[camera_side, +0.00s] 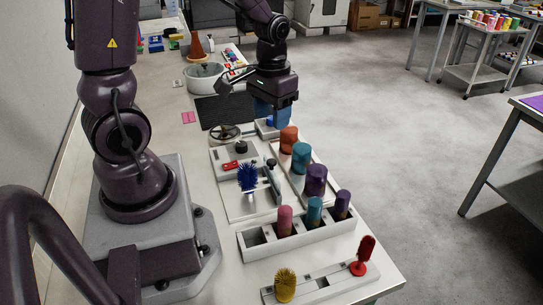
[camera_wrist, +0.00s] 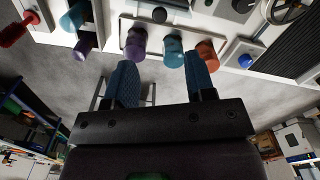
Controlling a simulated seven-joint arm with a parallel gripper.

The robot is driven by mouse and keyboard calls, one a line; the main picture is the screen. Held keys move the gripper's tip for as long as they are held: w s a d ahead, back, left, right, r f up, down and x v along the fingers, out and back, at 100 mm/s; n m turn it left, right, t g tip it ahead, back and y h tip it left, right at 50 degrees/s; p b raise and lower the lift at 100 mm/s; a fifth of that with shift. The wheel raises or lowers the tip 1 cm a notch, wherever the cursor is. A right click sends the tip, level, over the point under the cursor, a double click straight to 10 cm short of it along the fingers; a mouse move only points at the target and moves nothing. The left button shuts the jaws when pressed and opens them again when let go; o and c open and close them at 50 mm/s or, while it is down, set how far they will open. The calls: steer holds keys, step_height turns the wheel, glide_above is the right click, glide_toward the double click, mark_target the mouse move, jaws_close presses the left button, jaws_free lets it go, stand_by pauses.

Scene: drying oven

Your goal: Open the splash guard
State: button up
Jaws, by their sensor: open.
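I cannot tell for certain which part is the splash guard; no clear guard panel stands out in either view. My gripper (camera_side: 270,109) has blue fingers and hangs over the far part of the white bench, above a small white box with a blue knob. In the wrist view my gripper (camera_wrist: 161,62) shows its two fingers well apart, with nothing between them. The blue knob (camera_wrist: 246,60) sits right of the fingers there, apart from them. A white round bowl (camera_side: 204,77) with a brown cone behind it stands farther back on the bench.
Orange (camera_side: 289,139), teal and purple cylinders stand in a tray near my gripper. Another rack (camera_side: 250,236) holds several more cylinders. A black mat (camera_side: 212,112) lies left of my gripper.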

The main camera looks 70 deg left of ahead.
mark_target(272, 161)
step_height(272, 161, down, 11)
steer(key=shift+f, duration=0.15)
stand_by(0.4)
